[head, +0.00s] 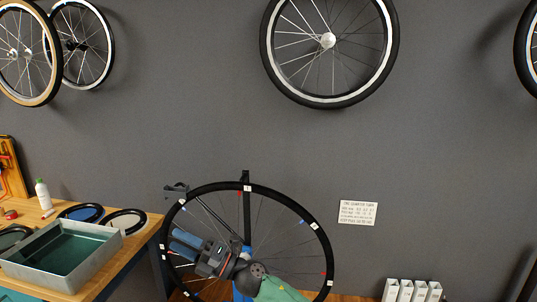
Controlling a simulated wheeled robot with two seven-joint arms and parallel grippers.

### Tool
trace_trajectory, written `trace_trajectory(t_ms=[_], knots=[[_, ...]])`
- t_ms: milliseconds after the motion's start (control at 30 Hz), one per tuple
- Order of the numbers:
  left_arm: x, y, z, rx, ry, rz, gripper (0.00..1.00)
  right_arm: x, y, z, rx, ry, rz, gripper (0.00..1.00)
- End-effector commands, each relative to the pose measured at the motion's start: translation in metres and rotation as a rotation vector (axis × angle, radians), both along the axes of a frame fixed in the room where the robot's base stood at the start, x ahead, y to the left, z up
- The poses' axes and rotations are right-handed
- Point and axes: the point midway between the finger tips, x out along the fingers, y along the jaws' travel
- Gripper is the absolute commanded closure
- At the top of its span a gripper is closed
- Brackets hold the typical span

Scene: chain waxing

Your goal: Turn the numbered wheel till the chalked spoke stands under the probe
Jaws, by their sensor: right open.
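The numbered wheel (283,202) stands upright at the bottom centre of the head view, with a black rim and small white tags; their numbers are too small to read. Small red and blue marks also sit along the rim. A dark fitting (176,188) at the rim's upper left may be the probe. I cannot tell which spoke is chalked. My right gripper (181,246) is open in front of the wheel's left half, its blue fingers pointing left towards the rim. It hides the lower left spokes and part of the hub; contact cannot be told. My left gripper is not in view.
A wooden bench (128,251) at left holds a grey tray (91,271), black rings (127,221) and a white bottle (43,194). A printed card (358,213) is on the grey wall. Several white boxes (405,291) stand lower right. Other wheels (328,104) hang above.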

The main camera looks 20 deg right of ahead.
Motion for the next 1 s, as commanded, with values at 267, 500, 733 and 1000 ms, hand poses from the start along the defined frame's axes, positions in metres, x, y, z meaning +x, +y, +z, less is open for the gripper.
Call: trace_trajectory(t_ms=[267,500,733,1000], knots=[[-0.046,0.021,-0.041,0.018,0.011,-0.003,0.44,0.013,0.009,0.039,-0.508,-0.332,0.221,0.45],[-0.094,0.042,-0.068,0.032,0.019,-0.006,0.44,0.044,-0.037,0.051,-0.994,-0.489,0.376,0.45],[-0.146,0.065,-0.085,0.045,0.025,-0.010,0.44,0.085,-0.133,0.079,-1.480,-0.489,0.491,0.45],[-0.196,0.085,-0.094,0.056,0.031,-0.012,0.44,0.108,-0.241,0.124,-1.870,-0.347,0.571,0.45]])
